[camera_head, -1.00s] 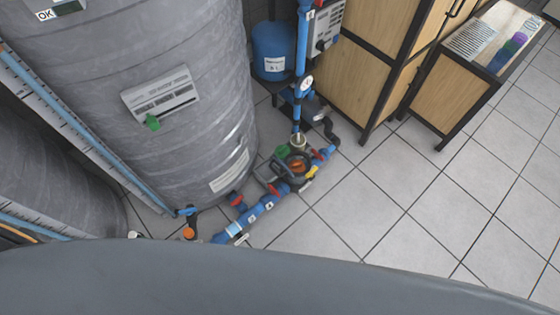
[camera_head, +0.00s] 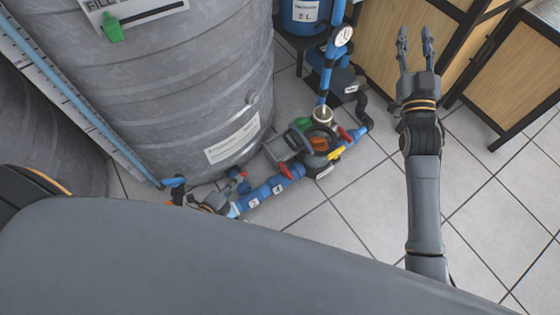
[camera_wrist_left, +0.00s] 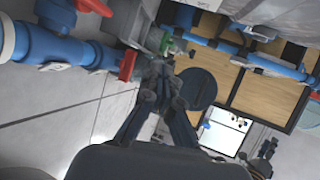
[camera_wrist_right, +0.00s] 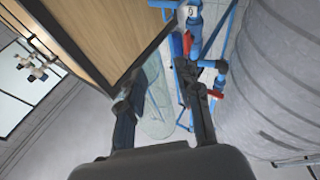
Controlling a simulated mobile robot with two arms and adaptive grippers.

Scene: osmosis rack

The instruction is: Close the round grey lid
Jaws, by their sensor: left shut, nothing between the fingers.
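The round grey lid (camera_wrist_left: 198,88) looks like a dark disc standing open beyond my left fingertips in the left wrist view. In the head view, the round housing (camera_head: 320,140) with an orange inside is uncovered; a dark edge at its left may be the lid, but I cannot tell. My left gripper (camera_head: 218,197) is low by the tank's foot, left of the housing, partly hidden by my own body. Its fingers (camera_wrist_left: 158,85) are together and empty. My right gripper (camera_head: 415,45) is open and empty, raised in front of the wooden cabinet; it also shows in the right wrist view (camera_wrist_right: 165,85).
A large grey tank (camera_head: 150,90) stands at the left. Blue pipes (camera_head: 270,190) with red valve handles run along the floor to the housing. A vertical blue pipe (camera_head: 328,75) rises behind it. A wooden cabinet (camera_head: 385,40) stands at the right. The tiled floor (camera_head: 350,215) in front is clear.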

